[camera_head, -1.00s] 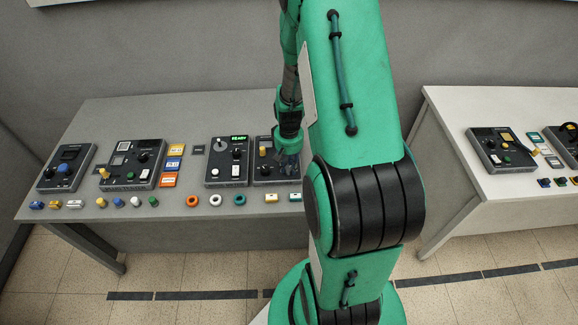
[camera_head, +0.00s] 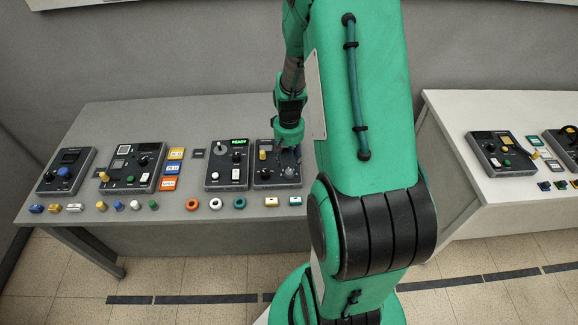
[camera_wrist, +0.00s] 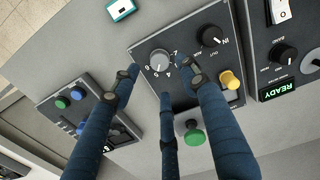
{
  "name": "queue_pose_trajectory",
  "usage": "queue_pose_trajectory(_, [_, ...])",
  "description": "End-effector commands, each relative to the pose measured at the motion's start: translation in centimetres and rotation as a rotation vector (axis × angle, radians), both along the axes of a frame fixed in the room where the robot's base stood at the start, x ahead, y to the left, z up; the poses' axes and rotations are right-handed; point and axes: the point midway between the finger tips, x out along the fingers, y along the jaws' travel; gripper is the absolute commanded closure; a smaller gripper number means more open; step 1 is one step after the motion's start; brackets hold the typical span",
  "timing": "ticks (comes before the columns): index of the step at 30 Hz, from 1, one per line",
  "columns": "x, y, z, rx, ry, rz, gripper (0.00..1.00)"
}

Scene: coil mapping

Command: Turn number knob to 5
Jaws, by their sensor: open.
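The number knob (camera_wrist: 160,60) is a grey dial with a ring of small numerals, on a dark panel (camera_wrist: 190,88) in the wrist view. I cannot clearly read which numeral it points to. My gripper (camera_wrist: 158,78) is open, its blue fingers spread around the knob's side of the panel. One fingertip is left of the knob, one right of it, one below it, with no clear contact. In the head view my gripper (camera_head: 288,153) hangs over the back of the same panel (camera_head: 275,180); the knob is small there.
The panel also carries a black knob (camera_wrist: 212,37) and a yellow knob (camera_wrist: 230,79). A green button (camera_wrist: 194,134) lies beyond its edge. A READY panel (camera_head: 227,163) stands close beside it. Loose rings and blocks line the grey table's (camera_head: 130,220) front edge.

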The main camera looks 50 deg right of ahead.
Motion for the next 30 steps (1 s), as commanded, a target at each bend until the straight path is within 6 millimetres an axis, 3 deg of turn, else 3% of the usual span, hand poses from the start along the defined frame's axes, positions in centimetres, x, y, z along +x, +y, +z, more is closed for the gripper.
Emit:
queue_pose_trajectory(6, [0.0, 0.0, 3.5, -0.001, -0.002, 0.0, 0.56])
queue_pose_trajectory(12, [0.0, 0.0, 5.4, 0.0, -0.001, 0.0, 0.56])
queue_pose_trajectory(30, [0.0, 0.0, 5.9, 0.0, 0.001, 0.0, 0.56])
